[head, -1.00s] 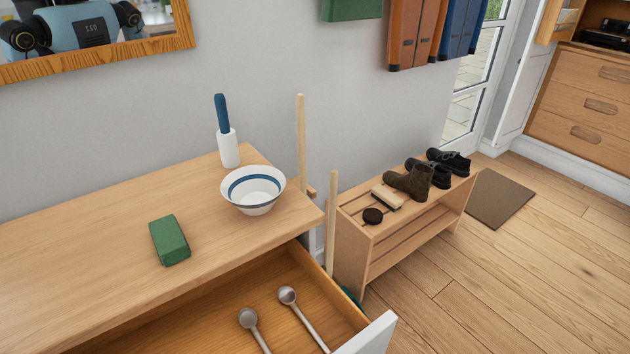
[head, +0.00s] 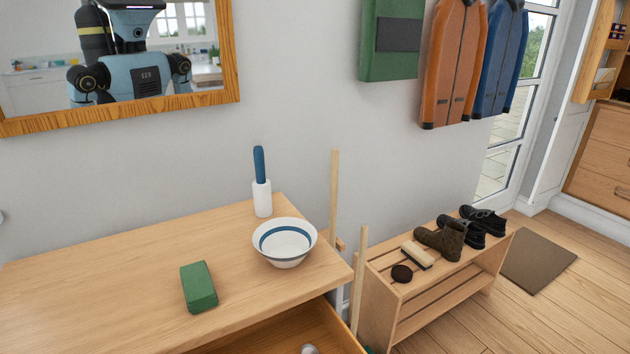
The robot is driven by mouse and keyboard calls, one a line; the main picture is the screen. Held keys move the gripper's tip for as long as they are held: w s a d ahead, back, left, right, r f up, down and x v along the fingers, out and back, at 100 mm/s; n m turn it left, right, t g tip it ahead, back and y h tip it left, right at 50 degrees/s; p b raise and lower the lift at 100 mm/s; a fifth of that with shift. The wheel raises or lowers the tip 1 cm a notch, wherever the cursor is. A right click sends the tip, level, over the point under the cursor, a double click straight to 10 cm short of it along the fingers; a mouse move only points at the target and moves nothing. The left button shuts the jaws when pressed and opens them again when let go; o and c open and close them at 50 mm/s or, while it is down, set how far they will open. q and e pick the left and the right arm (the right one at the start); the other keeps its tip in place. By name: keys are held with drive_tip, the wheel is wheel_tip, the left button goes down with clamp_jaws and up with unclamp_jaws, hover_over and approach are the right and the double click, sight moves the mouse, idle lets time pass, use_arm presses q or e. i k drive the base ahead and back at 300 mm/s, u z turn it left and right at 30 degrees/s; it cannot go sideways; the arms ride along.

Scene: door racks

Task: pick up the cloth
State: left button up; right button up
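No thing in view is clearly a cloth. A small green block-like object (head: 199,287) lies on the wooden dresser top (head: 110,275), left of the bowl. Its edges look straight and firm, and I cannot tell whether it is a folded cloth. Neither of my grippers is in view.
A white bowl with a blue band (head: 285,246) and a white holder with a blue handle (head: 261,190) stand on the dresser. Its drawer (head: 290,335) is pulled open. A shoe rack (head: 378,305) holds a brush (head: 417,255), a dark round item (head: 402,273) and shoes (head: 440,241).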

sight(200, 294)
drive_tip(key=k, duration=0.5)
drive_tip(key=z, duration=1.05)
drive_tip(key=k, duration=0.8)
drive_tip(key=u, duration=1)
drive_tip(key=i, duration=0.55)
drive_tip(key=z, duration=0.05)
